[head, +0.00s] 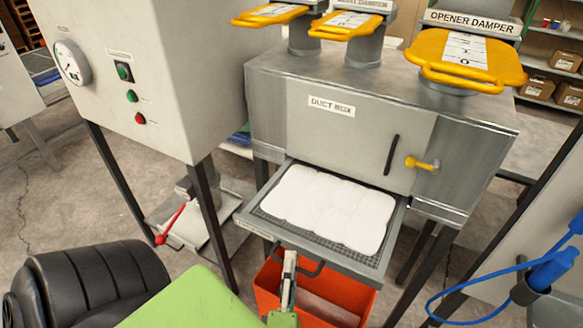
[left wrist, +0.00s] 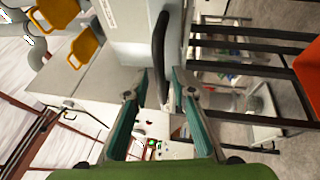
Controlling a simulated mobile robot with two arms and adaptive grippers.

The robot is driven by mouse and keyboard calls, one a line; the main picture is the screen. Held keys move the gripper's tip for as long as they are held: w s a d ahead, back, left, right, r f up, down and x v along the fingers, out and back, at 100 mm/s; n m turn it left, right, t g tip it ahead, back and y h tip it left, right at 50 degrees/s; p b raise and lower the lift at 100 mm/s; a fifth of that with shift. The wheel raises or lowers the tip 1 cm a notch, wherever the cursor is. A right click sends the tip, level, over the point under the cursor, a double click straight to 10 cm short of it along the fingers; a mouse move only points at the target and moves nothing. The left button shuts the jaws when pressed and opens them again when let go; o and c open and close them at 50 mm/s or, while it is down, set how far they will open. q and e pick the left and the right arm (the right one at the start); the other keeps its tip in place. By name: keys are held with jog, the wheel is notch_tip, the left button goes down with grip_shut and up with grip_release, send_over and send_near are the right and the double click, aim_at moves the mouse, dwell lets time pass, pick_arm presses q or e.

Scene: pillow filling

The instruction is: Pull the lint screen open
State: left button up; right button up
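The lint screen (head: 371,262) is a shallow grey mesh tray slid out from the front of the duct box (head: 340,146). A white lint sheet (head: 330,208) lies on it. A black bar handle (head: 313,272) is on the tray's front edge. My left gripper (head: 290,262) is at this handle. In the left wrist view the dark handle (left wrist: 161,45) runs down between the two teal-padded fingers of my left gripper (left wrist: 161,78). The fingers are apart, with gaps visible beside the handle. My right gripper is not in view.
A red-orange bin (head: 268,283) stands below the screen. Yellow dampers (head: 466,58) top the duct box. A control cabinet (head: 165,75) stands left, above a red lever (head: 168,228). A blue tool with a hose (head: 548,272) is at right.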

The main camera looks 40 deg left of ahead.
pick_arm(q)
jog(key=v, duration=1.2)
dwell(0.5)
